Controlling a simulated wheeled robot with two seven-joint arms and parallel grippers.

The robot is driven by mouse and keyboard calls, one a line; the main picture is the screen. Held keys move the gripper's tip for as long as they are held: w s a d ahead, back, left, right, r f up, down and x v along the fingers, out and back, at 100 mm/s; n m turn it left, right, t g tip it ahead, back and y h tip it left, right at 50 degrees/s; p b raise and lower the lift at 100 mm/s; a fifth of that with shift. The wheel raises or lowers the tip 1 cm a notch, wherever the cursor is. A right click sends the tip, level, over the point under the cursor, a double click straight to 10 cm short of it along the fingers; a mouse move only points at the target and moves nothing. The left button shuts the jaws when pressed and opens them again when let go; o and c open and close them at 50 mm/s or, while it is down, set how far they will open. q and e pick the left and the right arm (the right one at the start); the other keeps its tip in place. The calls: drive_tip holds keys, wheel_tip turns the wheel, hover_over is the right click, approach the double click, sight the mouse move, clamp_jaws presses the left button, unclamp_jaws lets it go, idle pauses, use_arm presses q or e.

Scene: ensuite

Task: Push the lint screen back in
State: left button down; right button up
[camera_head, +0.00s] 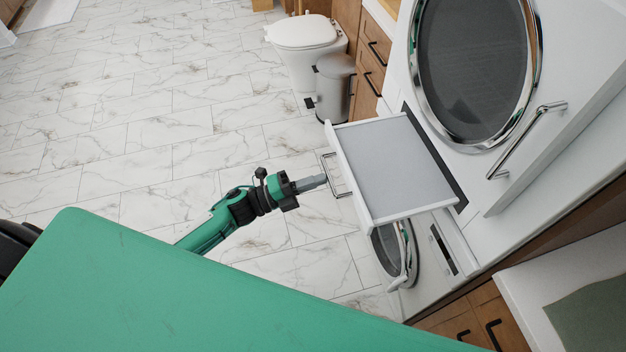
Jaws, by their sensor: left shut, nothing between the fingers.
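The lint screen (393,170) is a grey panel in a white drawer-like frame, pulled out from the front of the upper machine (470,190). A thin metal handle (334,176) stands on its outer left end. My left gripper (325,179) is shut and empty, its tips at the handle; I cannot tell whether they touch it. My right gripper does not show.
The upper machine has a round dark door (474,65) and a metal bar handle (527,140). A lower machine's round door (392,250) is below the screen. A toilet (305,50) and a bin (335,88) stand behind. The marble floor at left is clear.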

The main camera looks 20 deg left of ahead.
sight(408, 158)
use_arm(q)
drive_tip(key=f+b+x, duration=0.1)
drive_tip(key=b+x, duration=0.1)
drive_tip(key=x, duration=0.5)
drive_tip(key=f+b+x, duration=0.1)
drive_tip(key=x, duration=0.6)
drive_tip(key=f+b+x, duration=0.2)
drive_tip(key=x, duration=0.5)
drive_tip(key=shift+w+d+b, duration=0.3)
drive_tip(key=shift+w+d, duration=0.05)
drive_tip(key=shift+d, duration=0.05)
drive_tip(key=shift+w+d, duration=0.2)
drive_tip(key=shift+r, duration=0.2)
